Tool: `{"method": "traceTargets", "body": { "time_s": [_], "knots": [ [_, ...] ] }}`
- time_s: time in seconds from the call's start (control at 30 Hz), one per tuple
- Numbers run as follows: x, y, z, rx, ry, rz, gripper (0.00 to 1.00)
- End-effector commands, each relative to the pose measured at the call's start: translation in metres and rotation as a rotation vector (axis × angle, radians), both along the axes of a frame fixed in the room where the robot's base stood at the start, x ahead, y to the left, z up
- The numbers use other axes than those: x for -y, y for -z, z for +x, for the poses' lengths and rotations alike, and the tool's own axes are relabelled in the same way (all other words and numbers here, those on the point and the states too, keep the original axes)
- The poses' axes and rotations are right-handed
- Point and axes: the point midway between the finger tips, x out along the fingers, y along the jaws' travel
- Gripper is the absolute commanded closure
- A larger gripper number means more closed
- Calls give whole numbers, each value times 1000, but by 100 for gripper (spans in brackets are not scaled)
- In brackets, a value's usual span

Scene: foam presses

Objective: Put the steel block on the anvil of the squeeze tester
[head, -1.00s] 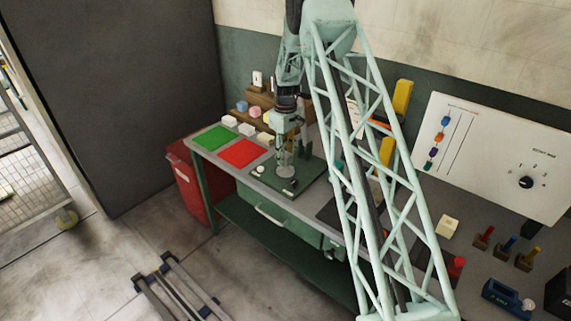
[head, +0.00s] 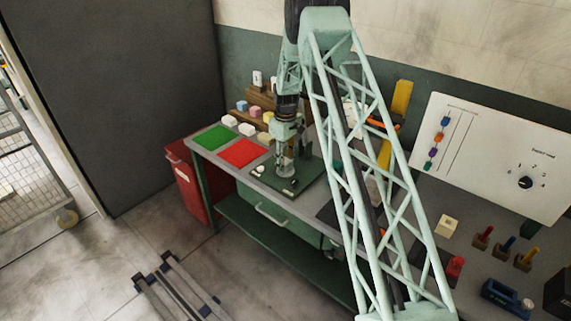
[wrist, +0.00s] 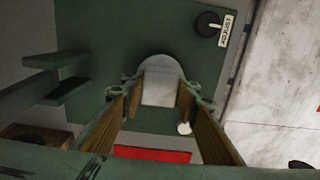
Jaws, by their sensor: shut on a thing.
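In the wrist view, my gripper (wrist: 160,95) is shut on the steel block (wrist: 160,90), a light grey piece between its fingertips. The round grey anvil (wrist: 160,62) shows just beyond the block, partly hidden by it. The block overlaps the anvil in this view; I cannot tell whether it touches it. The squeeze tester's green base (wrist: 115,25) lies around the anvil, with a black knob (wrist: 208,24) labelled ADJUST. In the head view, my gripper (head: 285,162) points down over the tester's green base (head: 312,182); the block is too small to make out there.
Dark green uprights (wrist: 60,75) of the tester stand close on the left in the wrist view. A white knob (wrist: 184,128) sits near the base. A red mat (head: 244,153) and a green mat (head: 213,138) lie left on the bench, with several foam blocks behind.

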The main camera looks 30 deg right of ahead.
Motion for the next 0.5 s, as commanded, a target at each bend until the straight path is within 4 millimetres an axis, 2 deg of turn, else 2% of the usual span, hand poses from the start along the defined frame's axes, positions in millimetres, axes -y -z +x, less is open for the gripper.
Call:
{"method": "traceTargets", "body": {
  "time_s": [0.3, 0.33, 0.47, 0.5],
  "knots": [
    [0, 1, 1, 1, 0, -1, 98],
    [0, 2, 0, 0, 0, 0, 70],
    [0, 2, 0, 0, 0, 0, 59],
    [0, 2, 0, 0, 0, 0, 58]
  ]
}}
